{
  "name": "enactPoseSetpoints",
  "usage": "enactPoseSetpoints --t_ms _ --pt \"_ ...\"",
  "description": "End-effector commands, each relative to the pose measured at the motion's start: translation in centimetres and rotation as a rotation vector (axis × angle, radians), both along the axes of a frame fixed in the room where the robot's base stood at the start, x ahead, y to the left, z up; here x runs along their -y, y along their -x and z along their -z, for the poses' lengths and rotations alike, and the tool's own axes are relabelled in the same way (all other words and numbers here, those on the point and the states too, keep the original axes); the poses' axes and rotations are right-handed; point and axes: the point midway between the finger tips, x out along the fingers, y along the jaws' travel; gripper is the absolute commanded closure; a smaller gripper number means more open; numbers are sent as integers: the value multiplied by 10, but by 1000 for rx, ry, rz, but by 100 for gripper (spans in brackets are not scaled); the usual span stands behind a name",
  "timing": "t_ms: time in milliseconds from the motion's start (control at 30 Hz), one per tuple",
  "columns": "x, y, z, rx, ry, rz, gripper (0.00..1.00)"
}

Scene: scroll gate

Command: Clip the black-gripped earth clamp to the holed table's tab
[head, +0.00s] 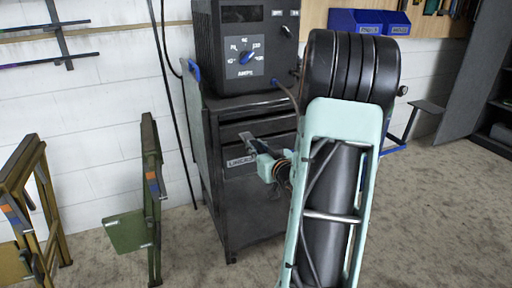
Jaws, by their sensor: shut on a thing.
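My gripper (262,155) is small in the head view, in front of the black cart and partly behind my own mint-green arm. It is shut on what I take to be the earth clamp. The clamp's black grips and jaws cannot be made out. A narrow green table frame (151,190) stands upright at left, with a flat green plate (126,231) low on its left side. A yellow frame (27,175) stands at the far left edge, partly cut off. No holes show on either, so I cannot tell which is the holed table. My gripper is right of both, apart from them.
A black welding machine (245,48) with a blue dial stands on the dark drawer cart (225,165). A brown cable (286,93) runs from it behind my arm. Blue bins (355,21) are at the back. Concrete floor (185,235) is clear between the green frame and the cart.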

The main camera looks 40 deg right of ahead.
Motion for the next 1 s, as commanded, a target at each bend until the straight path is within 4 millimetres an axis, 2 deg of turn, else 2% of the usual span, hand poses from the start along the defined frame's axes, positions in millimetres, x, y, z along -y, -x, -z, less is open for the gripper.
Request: enactPoseSetpoints --t_ms 1000 --pt "-1 8 -1 2 2 1 100"
